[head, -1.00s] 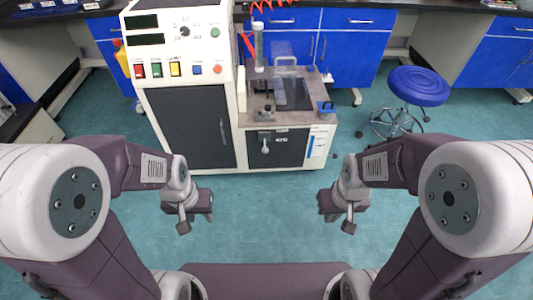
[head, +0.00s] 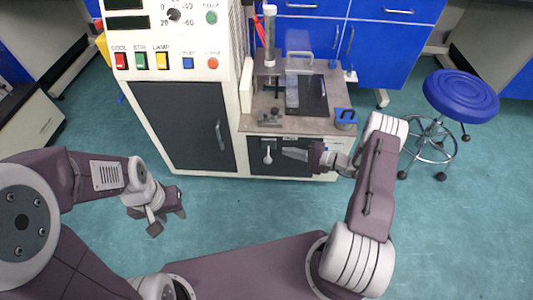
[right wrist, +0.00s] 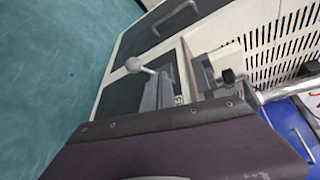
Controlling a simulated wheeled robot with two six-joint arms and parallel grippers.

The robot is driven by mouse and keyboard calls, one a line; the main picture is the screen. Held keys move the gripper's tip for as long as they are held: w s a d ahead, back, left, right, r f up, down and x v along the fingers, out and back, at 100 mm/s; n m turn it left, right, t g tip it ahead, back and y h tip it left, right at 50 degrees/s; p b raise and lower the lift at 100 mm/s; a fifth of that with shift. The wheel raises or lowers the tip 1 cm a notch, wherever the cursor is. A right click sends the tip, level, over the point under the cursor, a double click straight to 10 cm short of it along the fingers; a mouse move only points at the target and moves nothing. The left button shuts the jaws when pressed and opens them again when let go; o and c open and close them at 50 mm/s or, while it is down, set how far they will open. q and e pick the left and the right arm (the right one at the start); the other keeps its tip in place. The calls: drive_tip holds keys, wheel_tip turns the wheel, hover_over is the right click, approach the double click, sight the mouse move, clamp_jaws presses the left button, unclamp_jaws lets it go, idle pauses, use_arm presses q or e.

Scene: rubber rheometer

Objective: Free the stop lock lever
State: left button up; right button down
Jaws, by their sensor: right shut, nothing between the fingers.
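A lever with a pale round knob (head: 267,154) hangs on the dark front panel of the machine, below the worktop. I take it for the stop lock lever; in the right wrist view its knob (right wrist: 134,65) shows just beyond my fingers. My right gripper (head: 286,153) is shut and empty, its grey fingertips pointing left, just right of the lever. In the right wrist view the fingers (right wrist: 155,94) overlap the lever's arm, so I cannot tell whether they touch it. My left gripper (head: 168,222) hangs over the floor; its opening is unclear.
The worktop (head: 300,125) above the panel carries a small dark clamp (head: 269,117), a clear upright cylinder (head: 269,35) and a blue block (head: 345,116). A cabinet door (head: 180,125) is left of the panel. A blue stool (head: 460,95) stands right. The floor in front is clear.

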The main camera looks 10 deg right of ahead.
drive_tip(key=m, duration=0.2)
approach(268, 155)
wheel_tip(268, 155, down, 2)
drive_tip(key=s+d, duration=0.1)
drive_tip(key=d, duration=0.1)
drive_tip(key=shift+s+d+f+t+h, duration=0.2)
drive_tip(key=shift+t+h, duration=0.1)
drive_tip(key=shift+t, duration=0.1)
drive_tip(key=b+x, duration=0.4)
drive_tip(key=x, duration=0.6)
drive_tip(key=shift+b, duration=0.4)
